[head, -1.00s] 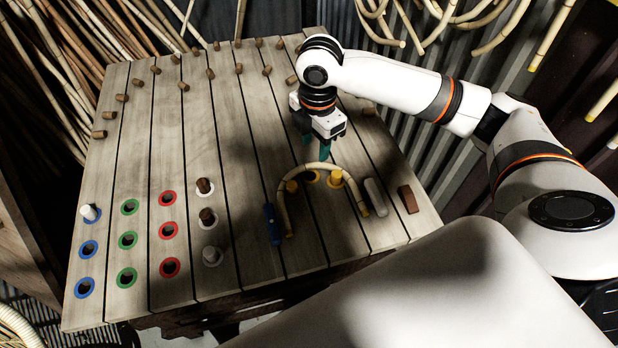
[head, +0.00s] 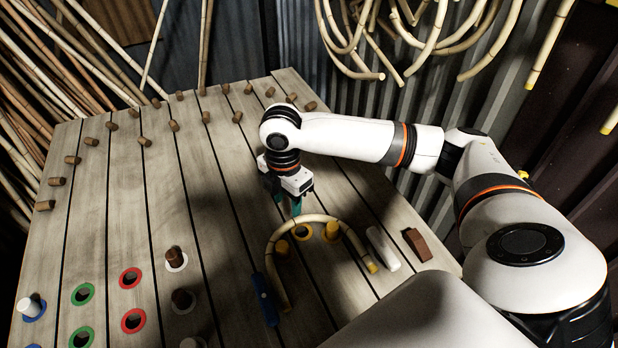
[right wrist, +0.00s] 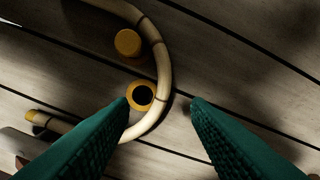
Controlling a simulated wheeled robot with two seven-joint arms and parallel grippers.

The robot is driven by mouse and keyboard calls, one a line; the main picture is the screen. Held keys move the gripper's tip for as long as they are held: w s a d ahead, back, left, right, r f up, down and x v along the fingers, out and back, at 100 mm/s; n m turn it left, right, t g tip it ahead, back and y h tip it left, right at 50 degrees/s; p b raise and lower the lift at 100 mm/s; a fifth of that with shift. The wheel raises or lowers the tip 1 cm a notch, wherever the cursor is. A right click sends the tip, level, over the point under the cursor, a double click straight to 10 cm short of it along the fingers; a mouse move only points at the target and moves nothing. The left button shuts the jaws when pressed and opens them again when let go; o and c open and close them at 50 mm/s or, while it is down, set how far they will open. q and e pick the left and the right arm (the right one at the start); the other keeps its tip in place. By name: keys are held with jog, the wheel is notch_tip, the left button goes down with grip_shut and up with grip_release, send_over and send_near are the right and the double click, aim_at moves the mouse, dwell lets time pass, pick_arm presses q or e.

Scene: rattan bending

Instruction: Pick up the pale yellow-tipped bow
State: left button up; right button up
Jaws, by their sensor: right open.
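My right gripper (head: 288,203) has green fingers and is open and empty, at the far side of the arch. In the right wrist view the bow's curve (right wrist: 163,75) passes near the open fingertips (right wrist: 161,102), and the left finger hides part of it. My left gripper is not in view.
A yellow peg (head: 332,230) and a yellow-ringed hole (head: 303,232) lie inside the arch. A blue piece (head: 264,298) is by its left end; a pale block (head: 382,248) and brown block (head: 417,244) are at right. Brown pegs line the back edge.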

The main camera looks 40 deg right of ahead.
aim_at(287, 224)
jog(key=f, duration=0.8)
jog(key=shift+w+a+f, duration=0.1)
jog(key=shift+w+a, duration=0.1)
jog(key=shift+w, duration=0.05)
grip_shut()
